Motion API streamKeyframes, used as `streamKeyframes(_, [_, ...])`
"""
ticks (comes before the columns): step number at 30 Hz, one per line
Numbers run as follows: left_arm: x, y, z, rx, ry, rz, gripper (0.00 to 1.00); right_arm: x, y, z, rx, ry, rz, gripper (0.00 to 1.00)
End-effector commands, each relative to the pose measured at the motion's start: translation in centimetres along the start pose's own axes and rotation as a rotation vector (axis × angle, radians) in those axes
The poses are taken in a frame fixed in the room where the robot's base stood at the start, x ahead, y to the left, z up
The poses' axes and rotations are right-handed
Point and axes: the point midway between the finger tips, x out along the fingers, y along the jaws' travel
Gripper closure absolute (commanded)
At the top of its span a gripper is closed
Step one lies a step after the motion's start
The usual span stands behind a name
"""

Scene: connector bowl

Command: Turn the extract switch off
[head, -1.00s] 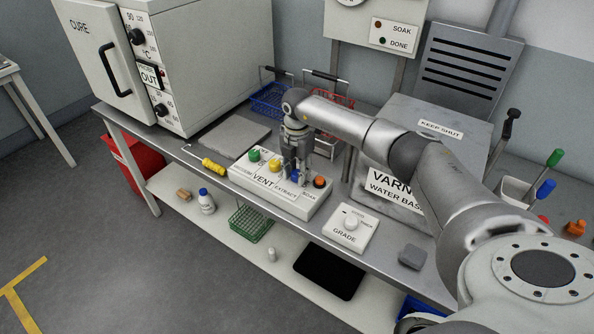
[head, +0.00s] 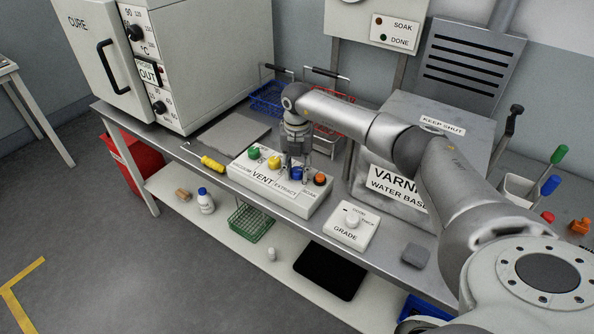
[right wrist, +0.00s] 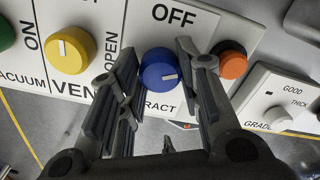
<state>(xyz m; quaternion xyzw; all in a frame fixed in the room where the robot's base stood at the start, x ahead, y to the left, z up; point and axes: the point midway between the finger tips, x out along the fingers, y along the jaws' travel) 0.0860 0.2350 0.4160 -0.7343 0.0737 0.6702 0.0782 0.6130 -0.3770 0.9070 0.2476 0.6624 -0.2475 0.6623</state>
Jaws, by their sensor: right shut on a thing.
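The white switch box (head: 262,183) stands on the bench, with green, yellow, blue and orange knobs in a row. The extract switch is the blue knob (head: 297,172); in the right wrist view the blue knob (right wrist: 160,69) has a white mark on the right of its face. The word OFF (right wrist: 175,15) is printed above it. My right gripper (head: 296,167) reaches down over the blue knob. In the right wrist view my right gripper (right wrist: 158,66) has one finger on each side of the knob, shut on it. My left gripper is not in view.
The yellow knob (right wrist: 71,50) and orange knob (right wrist: 233,62) flank the fingers closely. A yellow-handled tool (head: 212,163) lies left of the box. The GRADE dial box (head: 350,228) is at its right.

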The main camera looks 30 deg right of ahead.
Motion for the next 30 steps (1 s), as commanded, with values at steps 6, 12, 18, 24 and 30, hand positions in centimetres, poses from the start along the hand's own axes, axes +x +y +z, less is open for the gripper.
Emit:
streamKeyframes(6, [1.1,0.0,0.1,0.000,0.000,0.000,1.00,0.1,0.0,0.0,-0.207,0.000,0.000,0.92])
streamKeyframes(12, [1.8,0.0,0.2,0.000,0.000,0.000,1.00,0.1,0.0,0.0,-0.397,-0.001,0.000,0.92])
streamKeyframes(18, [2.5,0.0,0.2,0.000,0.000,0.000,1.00,0.1,0.0,0.0,-0.587,-0.001,0.001,0.92])
streamKeyframes(24, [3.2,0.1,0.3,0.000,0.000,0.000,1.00,0.1,0.0,0.1,-0.769,-0.002,0.000,0.92])
streamKeyframes(30, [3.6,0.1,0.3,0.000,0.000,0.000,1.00,0.1,0.0,0.0,-0.924,-0.001,0.000,0.92])
